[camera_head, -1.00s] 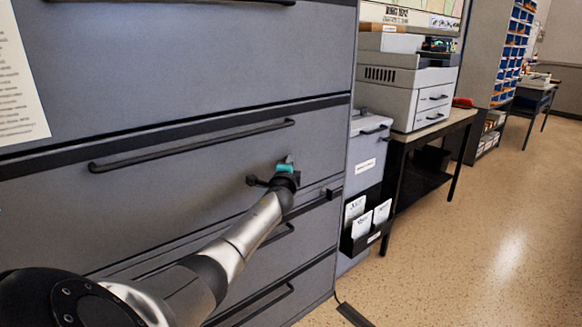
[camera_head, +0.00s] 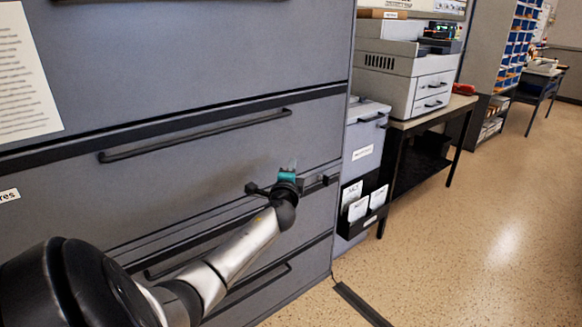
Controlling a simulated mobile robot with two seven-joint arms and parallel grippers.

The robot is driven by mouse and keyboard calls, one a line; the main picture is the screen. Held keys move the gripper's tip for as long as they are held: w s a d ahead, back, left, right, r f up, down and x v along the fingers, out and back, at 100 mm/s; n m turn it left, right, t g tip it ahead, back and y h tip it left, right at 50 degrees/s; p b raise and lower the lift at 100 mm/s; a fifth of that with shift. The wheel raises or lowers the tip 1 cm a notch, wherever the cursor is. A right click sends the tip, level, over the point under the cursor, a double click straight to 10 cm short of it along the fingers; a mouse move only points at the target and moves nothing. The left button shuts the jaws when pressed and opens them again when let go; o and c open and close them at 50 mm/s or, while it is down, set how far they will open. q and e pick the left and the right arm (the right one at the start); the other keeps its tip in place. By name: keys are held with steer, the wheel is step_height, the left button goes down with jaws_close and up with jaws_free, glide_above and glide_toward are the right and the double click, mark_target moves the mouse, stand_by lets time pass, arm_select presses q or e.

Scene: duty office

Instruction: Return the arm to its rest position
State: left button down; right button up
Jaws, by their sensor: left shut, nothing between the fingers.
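My left arm comes in from the lower left in front of a grey drawer cabinet (camera_head: 200,62). My left gripper (camera_head: 289,168) is at the arm's far end, shut and empty, with teal at its tip. It is in front of the cabinet's drawer face, below and near the right end of a long dark handle (camera_head: 195,136). I cannot tell whether it touches the cabinet. My right gripper is out of the frame.
To the right stand a smaller grey cabinet (camera_head: 366,135) with a black leaflet holder (camera_head: 352,228), and a table (camera_head: 450,105) with a printer (camera_head: 405,75). A dark strip (camera_head: 360,305) lies on the floor. The speckled floor (camera_head: 480,240) at right is open.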

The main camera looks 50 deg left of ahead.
arm_select(q)
steer(key=shift+p+v, duration=0.4)
steer(key=shift+v, duration=1.1)
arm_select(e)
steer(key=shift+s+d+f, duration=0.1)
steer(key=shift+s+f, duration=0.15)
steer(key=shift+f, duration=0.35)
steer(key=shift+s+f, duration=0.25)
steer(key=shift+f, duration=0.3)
